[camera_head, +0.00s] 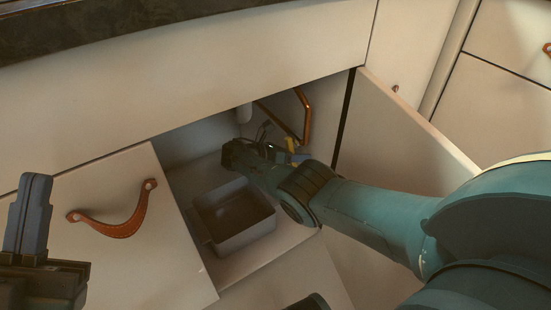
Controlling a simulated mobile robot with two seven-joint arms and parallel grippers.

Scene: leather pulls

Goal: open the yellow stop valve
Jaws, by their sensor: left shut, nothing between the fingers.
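The small yellow stop valve (291,144) shows inside the open cabinet under the counter, near the copper pipe (306,112). It is partly hidden behind my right arm. My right arm reaches from the lower right into the cabinet. My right gripper (232,153) is dark and sits at the arm's far end, left of the yellow part in the picture. Its fingers are too small and dark to tell whether they are open, or whether they touch anything. My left gripper (37,183) points up at the far left, outside the cabinet, shut and empty.
A grey open bin (270,222) stands on the cabinet floor below my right arm. An open door panel (395,135) stands to the right. A pale front (130,255) with a brown leather pull (120,230) is at the left. The dark countertop (110,25) runs above.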

